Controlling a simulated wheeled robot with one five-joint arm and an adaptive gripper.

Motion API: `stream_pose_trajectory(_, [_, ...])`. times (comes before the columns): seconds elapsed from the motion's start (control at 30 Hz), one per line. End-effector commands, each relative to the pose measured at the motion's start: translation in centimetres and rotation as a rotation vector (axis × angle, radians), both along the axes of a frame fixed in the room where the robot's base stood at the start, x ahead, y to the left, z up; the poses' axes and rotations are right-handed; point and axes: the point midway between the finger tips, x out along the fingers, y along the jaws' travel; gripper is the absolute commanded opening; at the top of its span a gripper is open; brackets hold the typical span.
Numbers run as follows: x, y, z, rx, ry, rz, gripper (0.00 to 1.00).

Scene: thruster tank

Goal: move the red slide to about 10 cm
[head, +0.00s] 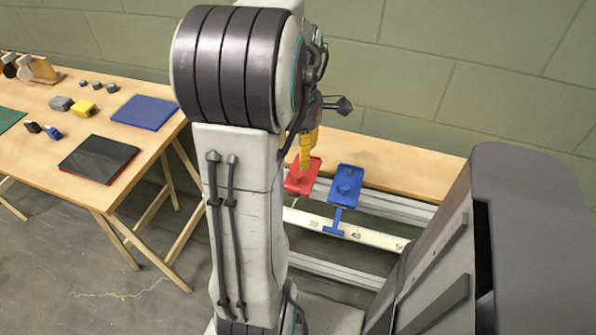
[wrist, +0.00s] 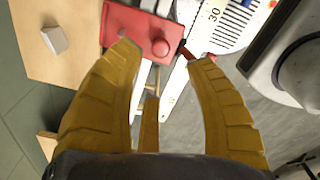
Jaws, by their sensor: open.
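The red slide (head: 296,184) is a flat red carriage with a round knob, on the rail at the back, left of the blue slide (head: 345,183). A pale ruler (head: 378,238) runs in front, with 30, 40 and 50 readable; its lower end is hidden behind my arm. The blue pointer stands between 30 and 40. My gripper (head: 308,150) is yellow and points down at the red slide. In the wrist view my gripper (wrist: 165,56) is open, its fingertips either side of the red slide's knob (wrist: 160,47). I cannot tell whether they touch it. The red pointer (wrist: 187,52) is partly hidden by a finger.
A wooden bench (head: 410,173) lies behind the rails. A table (head: 88,205) at the left holds a black-and-red plate (head: 98,159), a blue plate (head: 145,112) and several small blocks. A large grey body (head: 530,220) fills the right. A pale block (wrist: 55,39) lies left of the red slide.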

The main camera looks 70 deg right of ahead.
Motion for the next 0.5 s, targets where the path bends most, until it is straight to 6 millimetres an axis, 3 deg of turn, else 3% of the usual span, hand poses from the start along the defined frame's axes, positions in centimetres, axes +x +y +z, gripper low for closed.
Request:
stream_pose_trajectory(0.27, [0.0,0.1,-0.3,0.004,0.000,0.186,0.49])
stream_pose_trajectory(0.5, [0.0,0.1,-2.8,0.006,0.001,0.203,0.49])
